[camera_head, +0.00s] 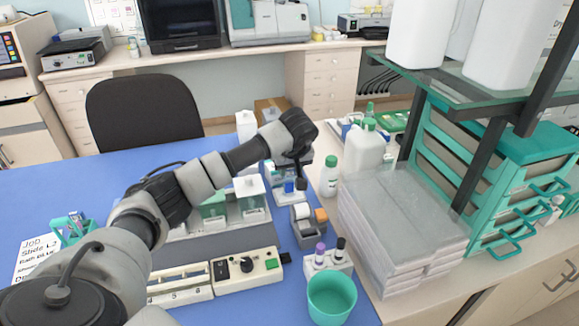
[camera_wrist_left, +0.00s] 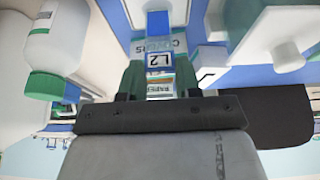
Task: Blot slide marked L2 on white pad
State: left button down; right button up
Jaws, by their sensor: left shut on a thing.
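My left gripper (camera_head: 300,180) reaches over the right part of the blue mat, pointing down. In the left wrist view, the left gripper (camera_wrist_left: 158,80) is shut on the slide (camera_wrist_left: 158,62), whose blue-bordered label reads L2. The slide stands out between the two dark green fingers. In the head view the slide is too small to make out clearly, and the white pad cannot be picked out. My right gripper is not in view.
Staining baths (camera_head: 215,207) stand left of the gripper, partly behind my arm. A green-capped bottle (camera_head: 330,176) and clear stacked boxes (camera_head: 400,225) stand right. A job card (camera_head: 36,260) lies left.

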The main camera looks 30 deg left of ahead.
pick_arm(q)
jog(key=shift+s+f, duration=0.1)
jog(key=shift+f, duration=0.1)
notch_tip(320, 180, up, 6)
jog(key=p, duration=0.4)
jog(key=shift+r, duration=0.15)
